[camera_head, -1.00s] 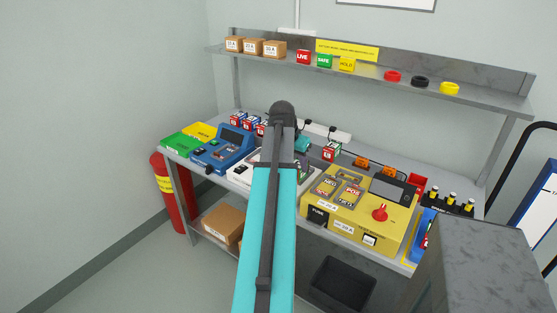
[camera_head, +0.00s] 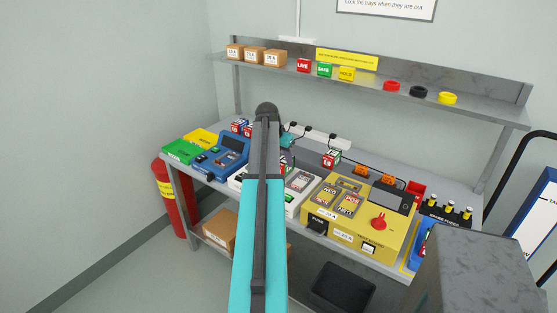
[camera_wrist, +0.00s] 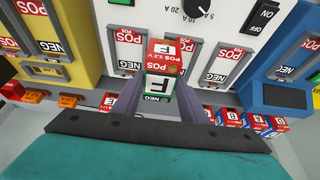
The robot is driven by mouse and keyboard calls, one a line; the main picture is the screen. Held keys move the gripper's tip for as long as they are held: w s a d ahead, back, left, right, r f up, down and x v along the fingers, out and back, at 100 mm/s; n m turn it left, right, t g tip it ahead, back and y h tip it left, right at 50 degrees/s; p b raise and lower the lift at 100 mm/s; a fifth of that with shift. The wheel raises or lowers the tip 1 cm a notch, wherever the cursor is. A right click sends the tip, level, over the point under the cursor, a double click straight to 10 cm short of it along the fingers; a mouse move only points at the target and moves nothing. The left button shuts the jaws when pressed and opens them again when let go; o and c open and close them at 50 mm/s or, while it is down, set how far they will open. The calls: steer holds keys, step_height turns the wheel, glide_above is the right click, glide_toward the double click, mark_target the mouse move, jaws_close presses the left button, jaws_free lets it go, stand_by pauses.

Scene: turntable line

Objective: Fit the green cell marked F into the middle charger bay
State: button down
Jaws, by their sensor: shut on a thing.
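In the wrist view my gripper (camera_wrist: 161,82) is shut on a cell (camera_wrist: 158,77) with a red POS end, a white label that seems to read F, and a dark green NEG end. The cell is in front of the middle bay of the white charger (camera_wrist: 190,35) and hides most of it. I cannot tell whether it touches the bay. The bays on either side look empty, with POS and NEG plates showing. In the head view my arm covers the gripper, the cell and part of the charger (camera_head: 292,208).
A yellow tester (camera_head: 362,228) stands right of the charger, a blue unit (camera_head: 222,160) left of it. Several red and blue cells (camera_wrist: 255,122) stand behind, with another cell (camera_head: 331,158) to their right. A shelf (camera_head: 370,88) hangs above the bench.

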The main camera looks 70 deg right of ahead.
steer(key=w+d+p, duration=0.1)
steer(key=w+d, duration=0.2)
steer(key=shift+f, duration=0.15)
steer(key=shift+s, duration=0.1)
steer(key=shift+f+p, duration=0.7)
steer(key=shift+f, duration=1.05)
steer(key=shift+f, duration=0.1)
steer(key=c, duration=1.1)
jaws_free()
steer(key=shift+a, duration=0.1)
steer(key=shift+r, duration=0.2)
steer(key=shift+b+v, duration=1.35)
steer(key=shift+v, duration=4.55)
